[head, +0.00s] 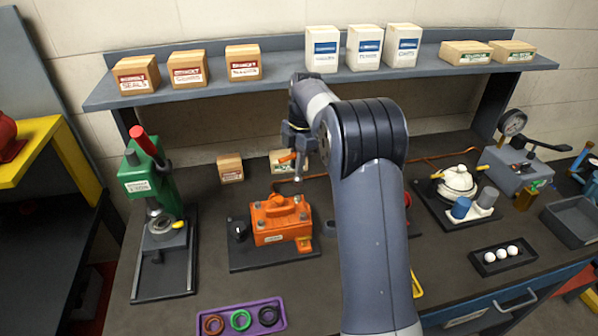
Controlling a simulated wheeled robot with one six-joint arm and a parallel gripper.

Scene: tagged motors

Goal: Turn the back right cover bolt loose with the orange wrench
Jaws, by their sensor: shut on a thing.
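An orange motor (268,238) with a cover and a handle on top sits on a dark plate (240,262) left of my arm. My gripper (297,150) is shut on the orange wrench (287,158). The wrench's orange handle points left, and a silver shaft (298,172) hangs down below the gripper. The wrench is above and behind the motor's back right corner in the picture and looks apart from it.
A green press (148,180) stands at the left. A purple tray (240,318) with rings lies in front. Small boxes (230,168) stand behind the motor, under a loaded shelf (280,84). My arm hides part of the bench right of the motor.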

